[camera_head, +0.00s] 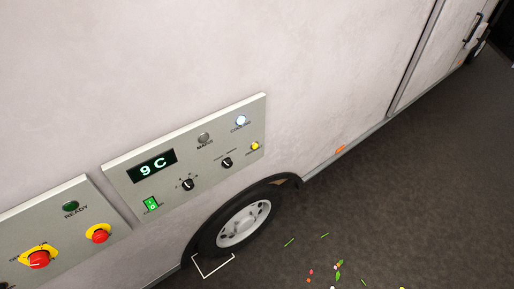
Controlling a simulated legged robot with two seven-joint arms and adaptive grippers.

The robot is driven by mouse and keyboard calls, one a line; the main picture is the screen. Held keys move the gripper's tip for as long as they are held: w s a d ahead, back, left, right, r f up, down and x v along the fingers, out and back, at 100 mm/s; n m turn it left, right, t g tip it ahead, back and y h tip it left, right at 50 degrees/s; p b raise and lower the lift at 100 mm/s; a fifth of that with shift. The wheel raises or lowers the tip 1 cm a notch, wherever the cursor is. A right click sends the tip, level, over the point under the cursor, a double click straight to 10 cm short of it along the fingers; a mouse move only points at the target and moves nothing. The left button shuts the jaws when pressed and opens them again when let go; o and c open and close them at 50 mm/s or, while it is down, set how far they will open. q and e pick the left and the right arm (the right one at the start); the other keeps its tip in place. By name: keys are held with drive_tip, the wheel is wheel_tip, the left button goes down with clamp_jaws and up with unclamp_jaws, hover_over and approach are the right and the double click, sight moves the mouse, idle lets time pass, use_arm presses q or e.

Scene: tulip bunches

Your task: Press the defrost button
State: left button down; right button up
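A grey control panel (222,155) is fixed to the side of a white vehicle. It carries a display (152,166) reading "9C", a lit green switch (151,204), two black knobs (188,185), a grey unlit round lamp or button (204,138), a lit white-blue round light (241,120) and a small yellow button (255,146). The small labels are too blurred to read surely, so I cannot tell for certain which control is marked defrost. Neither of my grippers is in view.
A second panel (75,215) at the lower left has a green READY lamp (70,206) and red knobs on yellow (100,235). A wheel (243,223) sits below the panels. Petals and leaves (337,276) lie on the dark floor (410,200), which is otherwise clear.

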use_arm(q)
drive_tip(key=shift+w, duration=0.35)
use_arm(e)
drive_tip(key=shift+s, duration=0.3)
